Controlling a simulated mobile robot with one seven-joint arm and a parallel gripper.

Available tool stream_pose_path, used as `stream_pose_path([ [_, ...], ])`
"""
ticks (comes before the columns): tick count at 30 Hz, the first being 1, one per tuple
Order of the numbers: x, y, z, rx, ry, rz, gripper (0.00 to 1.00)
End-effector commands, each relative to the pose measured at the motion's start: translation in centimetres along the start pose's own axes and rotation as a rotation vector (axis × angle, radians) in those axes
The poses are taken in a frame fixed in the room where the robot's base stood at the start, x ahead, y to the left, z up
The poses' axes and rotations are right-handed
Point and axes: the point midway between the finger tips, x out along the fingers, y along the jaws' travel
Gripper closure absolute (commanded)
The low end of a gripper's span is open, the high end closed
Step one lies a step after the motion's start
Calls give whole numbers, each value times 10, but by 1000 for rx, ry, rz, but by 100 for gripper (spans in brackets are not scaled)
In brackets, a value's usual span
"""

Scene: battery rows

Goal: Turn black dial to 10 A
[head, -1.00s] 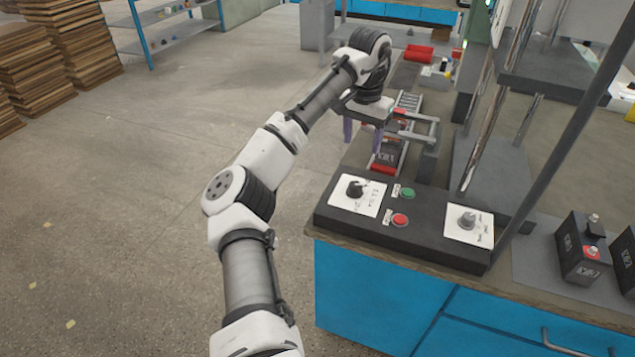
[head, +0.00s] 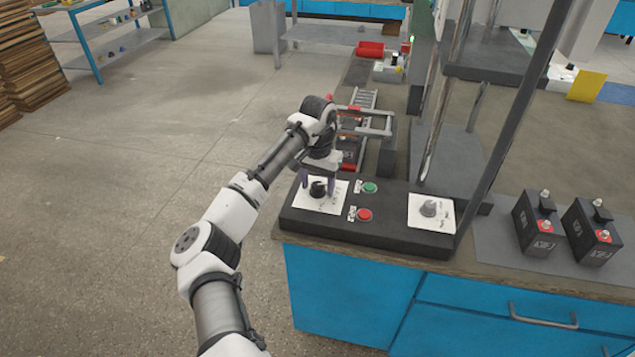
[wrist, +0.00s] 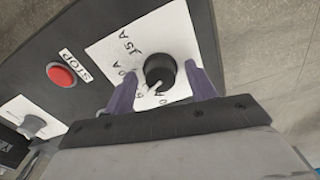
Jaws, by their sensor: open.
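The black dial (head: 318,189) stands on a white scale plate (head: 331,202) at the left end of the dark control panel (head: 300,222). In the wrist view the black dial (wrist: 160,70) sits between the two purple fingers of my open gripper (wrist: 163,90), with a gap on each side. A light pointer on the dial aims toward the lower left. On the scale plate (wrist: 180,30) "15 A" reads clearly; the other marks are partly hidden or hard to read. In the head view my gripper (head: 319,184) points down over the dial.
A green button (head: 370,188) and a red button (head: 364,215) lie right of the dial. A grey dial (head: 429,208) is at the panel's right end. Two black batteries (head: 535,223) stand further right. A dark slanted post (head: 510,120) rises behind the panel.

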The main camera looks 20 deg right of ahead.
Motion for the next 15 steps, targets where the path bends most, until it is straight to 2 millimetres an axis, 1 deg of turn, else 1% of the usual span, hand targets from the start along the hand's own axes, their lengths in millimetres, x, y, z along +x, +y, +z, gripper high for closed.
stream_pose_path([
  [8, 2, 0, 0, 0, 0, 0, 44],
  [11, 2, 0, 0, 0, 0, 1, 56],
  [15, 2, 0, 0, 0, 0, 1, 74],
])
